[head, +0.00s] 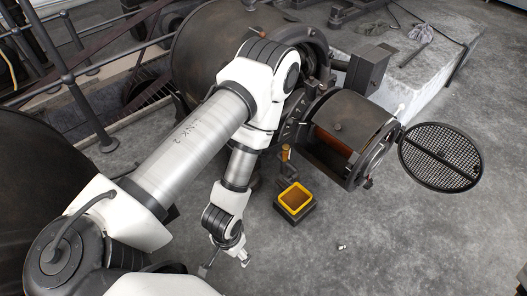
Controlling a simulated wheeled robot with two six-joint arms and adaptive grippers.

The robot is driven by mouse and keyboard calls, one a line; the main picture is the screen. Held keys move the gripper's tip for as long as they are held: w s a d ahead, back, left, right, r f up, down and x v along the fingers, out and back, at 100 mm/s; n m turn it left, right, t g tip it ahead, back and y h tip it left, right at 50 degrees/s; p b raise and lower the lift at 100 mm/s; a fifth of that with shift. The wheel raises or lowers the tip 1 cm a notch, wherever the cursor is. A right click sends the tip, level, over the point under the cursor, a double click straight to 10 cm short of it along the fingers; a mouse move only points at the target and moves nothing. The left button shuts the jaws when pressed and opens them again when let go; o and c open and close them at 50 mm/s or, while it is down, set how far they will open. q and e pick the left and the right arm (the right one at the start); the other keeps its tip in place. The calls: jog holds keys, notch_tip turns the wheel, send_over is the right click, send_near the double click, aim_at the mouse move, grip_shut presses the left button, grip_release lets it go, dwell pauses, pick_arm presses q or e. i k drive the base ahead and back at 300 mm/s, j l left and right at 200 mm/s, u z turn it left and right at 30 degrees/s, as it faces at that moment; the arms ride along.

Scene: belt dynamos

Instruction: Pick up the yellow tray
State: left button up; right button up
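The yellow tray (283,206) is small and square, with a bright yellow rim and a brown inside. It sits on top of a dark block near the floor, right of the picture's middle. My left gripper (226,267) points down to the lower left of the tray, clearly apart from it. Its two fingers are spread, with nothing seen between them. My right gripper is not in view.
A large dark cylindrical machine (205,50) stands behind my arm. A smaller drum housing (350,118) and a round mesh cover (440,157) are right of the tray. Metal railings (75,85) run along the left. The grey floor (400,245) at lower right is mostly clear.

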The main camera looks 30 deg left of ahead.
aim_at(294, 199)
jog(key=i+l+u, duration=0.1)
jog(key=u, duration=0.25)
jog(key=l+u, duration=0.1)
jog(key=u, duration=0.25)
jog(key=i+l+u, duration=0.1)
jog(key=u, duration=0.25)
